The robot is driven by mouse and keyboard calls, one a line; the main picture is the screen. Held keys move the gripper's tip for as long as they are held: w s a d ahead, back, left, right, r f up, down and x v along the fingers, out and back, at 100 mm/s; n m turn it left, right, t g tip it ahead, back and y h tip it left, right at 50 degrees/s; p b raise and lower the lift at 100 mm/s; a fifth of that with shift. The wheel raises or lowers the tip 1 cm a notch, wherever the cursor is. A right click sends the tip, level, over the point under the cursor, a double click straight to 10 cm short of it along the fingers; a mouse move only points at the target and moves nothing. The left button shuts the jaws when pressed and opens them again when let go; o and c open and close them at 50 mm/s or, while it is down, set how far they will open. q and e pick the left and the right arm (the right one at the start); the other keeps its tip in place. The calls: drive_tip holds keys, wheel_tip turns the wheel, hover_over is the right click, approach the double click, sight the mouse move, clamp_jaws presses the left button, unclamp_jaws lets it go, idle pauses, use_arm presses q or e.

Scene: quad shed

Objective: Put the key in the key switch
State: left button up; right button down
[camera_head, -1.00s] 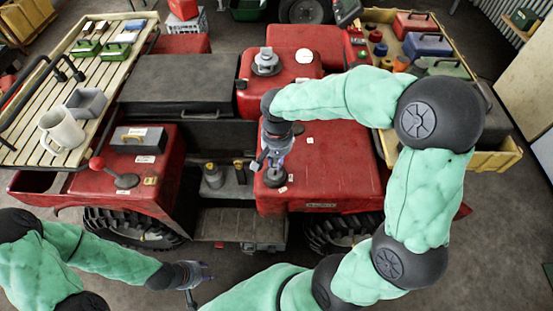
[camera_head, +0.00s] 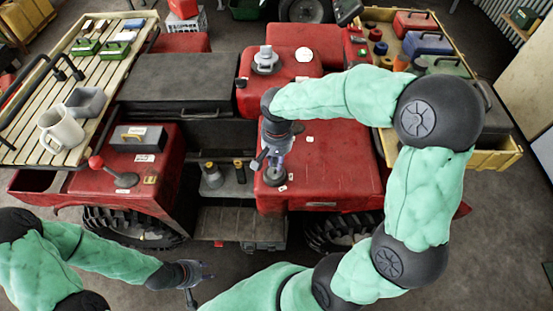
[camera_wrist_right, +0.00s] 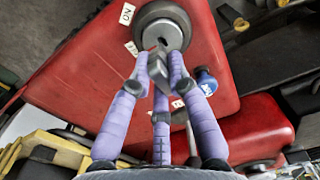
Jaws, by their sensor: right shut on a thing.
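The key switch (camera_wrist_right: 163,32) is a round grey disc in a dark ring on the red bodywork, with an "ON" label beside it. In the head view the key switch (camera_head: 274,177) is partly covered by my right gripper (camera_head: 274,158). In the right wrist view my right gripper (camera_wrist_right: 159,64) has its purple fingers closed around the grey key (camera_wrist_right: 158,72). The key is right by the switch's near part, where a small dark slot shows. I cannot tell whether its tip is inside. My left gripper (camera_head: 203,283) is empty and looks open, low at the left.
A blue-topped knob (camera_wrist_right: 206,82) stands close to the right finger. A grey knob (camera_head: 265,62) stands behind the switch on the red body.

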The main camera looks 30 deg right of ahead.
drive_tip(key=shift+f, duration=0.15)
drive_tip(key=shift+f+b, duration=0.35)
drive_tip(key=shift+f+b, duration=0.9)
drive_tip(key=shift+f, duration=0.4)
drive_tip(key=c, duration=1.1)
unclamp_jaws()
drive_tip(key=shift+r, duration=0.1)
wheel_tip(320, 180, up, 12)
drive_tip(key=shift+f, duration=0.1)
